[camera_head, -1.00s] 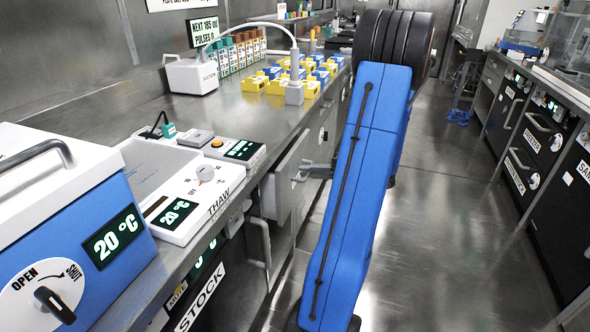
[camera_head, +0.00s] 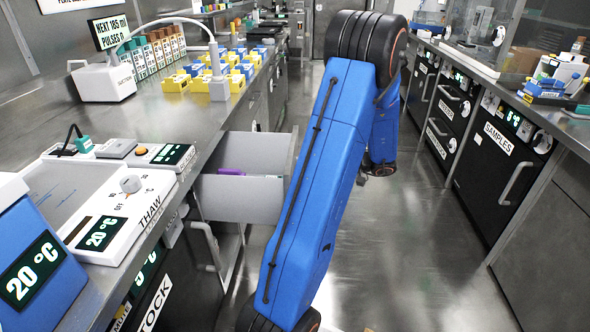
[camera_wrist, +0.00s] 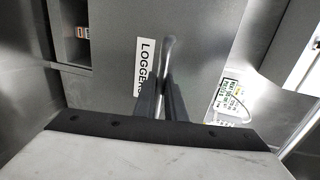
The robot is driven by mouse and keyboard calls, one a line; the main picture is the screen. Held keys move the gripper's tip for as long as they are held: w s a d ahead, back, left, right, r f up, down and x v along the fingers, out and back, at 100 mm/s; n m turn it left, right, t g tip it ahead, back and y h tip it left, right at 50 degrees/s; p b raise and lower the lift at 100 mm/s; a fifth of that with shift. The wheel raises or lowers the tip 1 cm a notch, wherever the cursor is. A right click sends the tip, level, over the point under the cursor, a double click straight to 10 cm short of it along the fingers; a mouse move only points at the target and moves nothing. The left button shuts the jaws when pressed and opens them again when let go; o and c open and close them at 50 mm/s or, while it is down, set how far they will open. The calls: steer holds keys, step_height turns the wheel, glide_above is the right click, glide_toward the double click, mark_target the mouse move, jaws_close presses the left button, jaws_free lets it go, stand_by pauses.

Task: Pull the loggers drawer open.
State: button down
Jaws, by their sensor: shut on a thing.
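The loggers drawer (camera_head: 240,197) stands pulled out from under the left bench, its grey side wall and part of its inside showing in the head view. A purple thing (camera_head: 232,171) lies in it. In the wrist view the grey drawer front (camera_wrist: 112,35) fills the middle, with a white "LOGGERS" label (camera_wrist: 145,62). A metal bar handle (camera_wrist: 168,48) stands out from the front. My gripper (camera_wrist: 161,88) is shut on the handle, one dark finger on each side. In the head view my blue arm hides the gripper, the handle and the drawer's front end.
The left bench holds a thaw unit (camera_head: 125,200), a white instrument (camera_head: 103,82) and yellow and blue blocks (camera_head: 215,68). Below it is another handle (camera_head: 212,245). The aisle floor (camera_head: 420,240) is clear up to the right-hand cabinets (camera_head: 495,150).

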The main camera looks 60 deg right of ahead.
steer(key=shift+s+d, duration=0.15)
steer(key=shift+s, duration=0.25)
steer(key=c, duration=1.8)
jaws_free()
steer(key=v, duration=1.7)
steer(key=shift+s+d, duration=0.1)
steer(key=shift+s, duration=0.15)
